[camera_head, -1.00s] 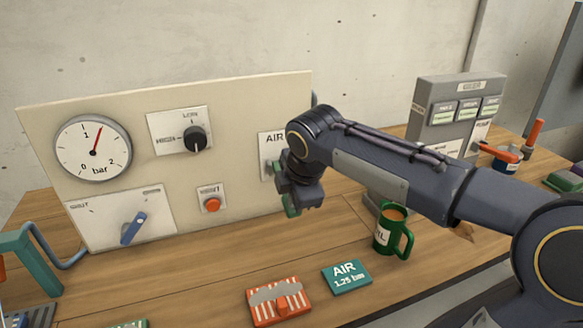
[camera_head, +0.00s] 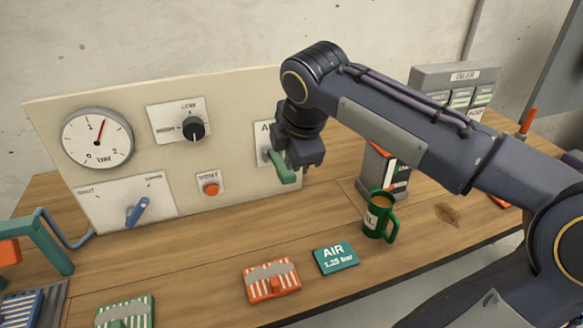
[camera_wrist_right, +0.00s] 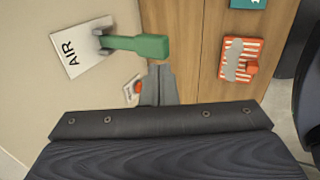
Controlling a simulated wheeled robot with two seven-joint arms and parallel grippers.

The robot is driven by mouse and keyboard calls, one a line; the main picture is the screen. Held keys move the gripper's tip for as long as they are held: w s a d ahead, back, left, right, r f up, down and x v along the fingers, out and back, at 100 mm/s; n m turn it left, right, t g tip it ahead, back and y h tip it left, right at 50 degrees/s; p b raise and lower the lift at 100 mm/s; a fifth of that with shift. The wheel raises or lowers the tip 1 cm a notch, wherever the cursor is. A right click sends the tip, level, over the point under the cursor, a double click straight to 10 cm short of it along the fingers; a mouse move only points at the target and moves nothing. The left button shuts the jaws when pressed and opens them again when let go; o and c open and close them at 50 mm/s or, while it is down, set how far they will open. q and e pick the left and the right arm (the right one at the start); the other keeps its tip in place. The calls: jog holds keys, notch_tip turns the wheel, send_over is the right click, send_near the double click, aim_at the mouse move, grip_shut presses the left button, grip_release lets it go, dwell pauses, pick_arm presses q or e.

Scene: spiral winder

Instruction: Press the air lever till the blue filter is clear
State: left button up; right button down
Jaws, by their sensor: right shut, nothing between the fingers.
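The green air lever (camera_head: 283,170) sticks out from the white AIR plate (camera_head: 264,131) on the upright panel, its end tilted down. In the right wrist view the lever (camera_wrist_right: 140,45) stands out from its plate. My right gripper (camera_head: 308,158) is shut and empty, just right of and above the lever's end. In the wrist view its fingertips (camera_wrist_right: 160,78) are close to the lever's end; I cannot tell whether they touch. A blue striped piece (camera_head: 20,306), probably the blue filter, lies at the lower left, cut by the frame edge; its cleanness is unclear. My left gripper is not in view.
The gauge (camera_head: 97,139) reads a little above 1 bar. An orange filter (camera_head: 271,290) with grey dirt, a green filter (camera_head: 125,312) and a teal AIR 1.25 bar card (camera_head: 336,259) lie in front. A green mug (camera_head: 379,216) stands right of the panel.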

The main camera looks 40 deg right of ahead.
jog(key=v, duration=0.3)
jog(key=shift+s+d+r, duration=0.1)
jog(key=shift+s+r, duration=0.05)
jog(key=shift+r, duration=0.1)
dwell(1.1)
jog(key=s+a+f+m+y+p, duration=0.4)
jog(key=s+a+f+m, duration=0.6)
jog(key=s+f+m, duration=0.3)
jog(key=f+m+y, duration=0.1)
jog(key=m, duration=0.2)
jog(key=shift+s+a+f+t, duration=0.25)
jog(key=shift+s+t, duration=0.15)
jog(key=c, duration=2.1)
grip_release()
